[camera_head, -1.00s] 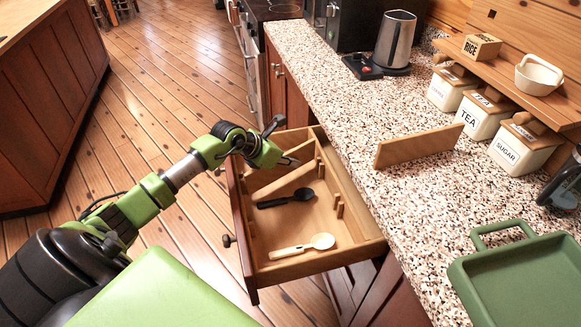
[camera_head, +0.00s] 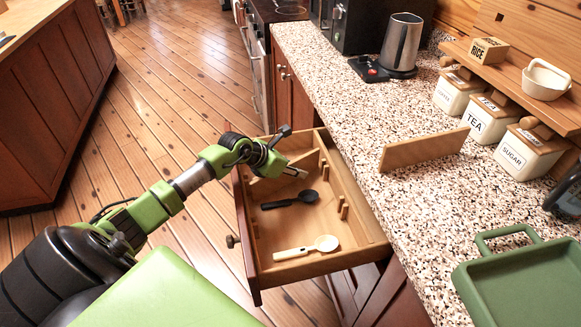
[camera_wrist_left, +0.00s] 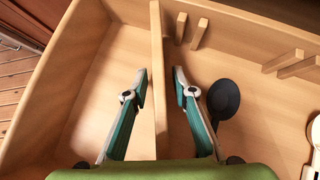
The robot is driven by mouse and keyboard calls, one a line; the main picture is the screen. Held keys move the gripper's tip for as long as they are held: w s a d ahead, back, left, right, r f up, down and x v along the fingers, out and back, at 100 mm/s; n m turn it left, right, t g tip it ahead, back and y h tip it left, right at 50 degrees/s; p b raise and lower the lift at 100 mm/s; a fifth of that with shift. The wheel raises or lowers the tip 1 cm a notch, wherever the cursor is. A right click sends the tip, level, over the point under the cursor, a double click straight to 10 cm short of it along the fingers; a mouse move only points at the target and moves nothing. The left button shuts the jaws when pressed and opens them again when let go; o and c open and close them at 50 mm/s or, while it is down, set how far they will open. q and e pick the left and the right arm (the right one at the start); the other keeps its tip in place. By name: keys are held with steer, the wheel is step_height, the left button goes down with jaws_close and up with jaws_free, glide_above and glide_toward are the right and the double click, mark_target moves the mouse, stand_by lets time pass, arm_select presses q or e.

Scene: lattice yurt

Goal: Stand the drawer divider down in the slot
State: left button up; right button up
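A light wooden divider board (camera_head: 268,186) is in the far part of the open drawer, partly hidden under my left gripper (camera_head: 298,172). In the left wrist view the divider (camera_wrist_left: 159,60) runs between the two fingers (camera_wrist_left: 160,88). The fingers are apart, with a gap showing on each side of the board. The far pair of slot posts (camera_wrist_left: 190,31) appears just right of the board's end; I cannot tell whether the board is seated. The near pair of posts (camera_head: 343,206) is empty. A similar board (camera_head: 424,150) stands on edge on the counter. My right gripper is not in view.
The drawer (camera_head: 318,265) holds a black spoon (camera_head: 290,200) and a pale spoon (camera_head: 308,247). The speckled counter (camera_head: 400,215) carries a green tray (camera_head: 530,285), several canisters and a kettle (camera_head: 401,45). Open floor lies left of the drawer.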

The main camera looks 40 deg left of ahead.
arm_select(q)
steer(key=v, duration=1)
steer(key=shift+s+a+r, duration=0.15)
steer(key=shift+s+r, duration=0.1)
steer(key=shift+s+a+r, duration=0.1)
steer(key=shift+s+r, duration=0.35)
steer(key=shift+r, duration=0.15)
